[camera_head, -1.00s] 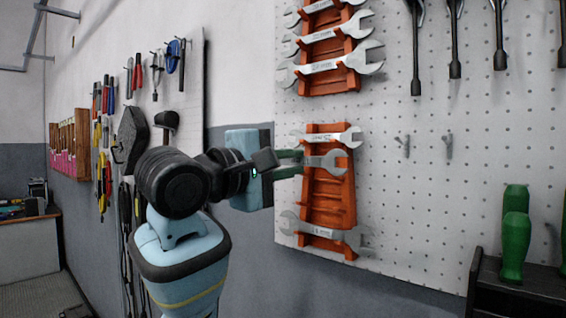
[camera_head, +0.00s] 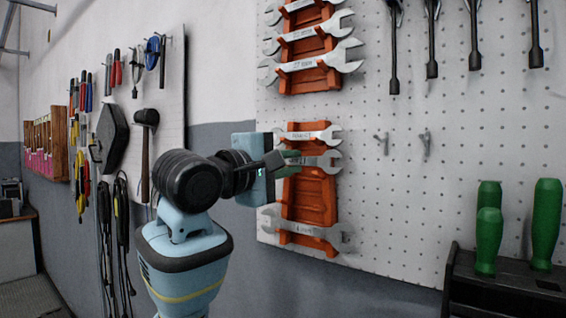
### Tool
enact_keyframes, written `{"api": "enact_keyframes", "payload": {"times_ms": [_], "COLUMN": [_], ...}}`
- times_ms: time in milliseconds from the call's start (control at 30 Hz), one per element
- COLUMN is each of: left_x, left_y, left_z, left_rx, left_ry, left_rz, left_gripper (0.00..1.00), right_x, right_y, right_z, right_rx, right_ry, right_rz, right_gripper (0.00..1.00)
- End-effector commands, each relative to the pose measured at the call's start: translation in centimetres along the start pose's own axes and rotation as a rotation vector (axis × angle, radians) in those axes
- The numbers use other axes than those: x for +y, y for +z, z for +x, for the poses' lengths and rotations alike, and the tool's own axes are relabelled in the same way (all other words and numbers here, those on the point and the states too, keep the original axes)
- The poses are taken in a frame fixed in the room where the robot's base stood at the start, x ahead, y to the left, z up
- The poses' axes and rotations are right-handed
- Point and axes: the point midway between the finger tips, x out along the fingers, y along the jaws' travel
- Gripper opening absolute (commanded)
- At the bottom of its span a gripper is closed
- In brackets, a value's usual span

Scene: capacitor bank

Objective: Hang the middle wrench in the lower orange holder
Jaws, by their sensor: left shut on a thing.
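The lower orange holder (camera_head: 312,203) is fixed to the white pegboard in the head view. One wrench (camera_head: 312,137) lies across its top and another wrench (camera_head: 307,229) across its bottom. Between them, close under the top one, is the middle wrench (camera_head: 328,160). My left gripper (camera_head: 290,164) is shut on the left part of this wrench, at the left side of the holder, and its fingers hide the wrench's left end. I cannot tell whether the middle wrench rests in the holder's slots. My right gripper is not in view.
An upper orange holder (camera_head: 306,48) with several wrenches hangs above. Two bare hooks (camera_head: 425,140) sit to the right of the lower holder. Green-handled tools (camera_head: 489,228) stand in a dark rack (camera_head: 500,285) at the lower right. More tools hang at the left.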

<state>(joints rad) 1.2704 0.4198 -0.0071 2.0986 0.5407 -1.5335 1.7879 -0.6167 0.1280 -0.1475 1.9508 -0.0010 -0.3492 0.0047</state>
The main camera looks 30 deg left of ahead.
Motion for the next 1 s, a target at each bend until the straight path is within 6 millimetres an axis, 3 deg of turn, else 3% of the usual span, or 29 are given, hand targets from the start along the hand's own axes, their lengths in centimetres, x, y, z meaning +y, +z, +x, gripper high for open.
{"api": "enact_keyframes", "payload": {"times_ms": [400,1000], "left_x": [-1.2,-1.3], "left_y": [-0.1,-0.2], "left_z": [1.4,1.6], "left_rx": [-0.001,0.0], "left_ry": [0.001,0.001], "left_rz": [-0.001,-0.001], "left_gripper": [0.0,0.0], "right_x": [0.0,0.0], "right_y": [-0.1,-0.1], "right_z": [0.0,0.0], "right_rx": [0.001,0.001], "right_ry": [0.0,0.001], "right_rz": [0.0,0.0], "right_gripper": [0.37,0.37]}}
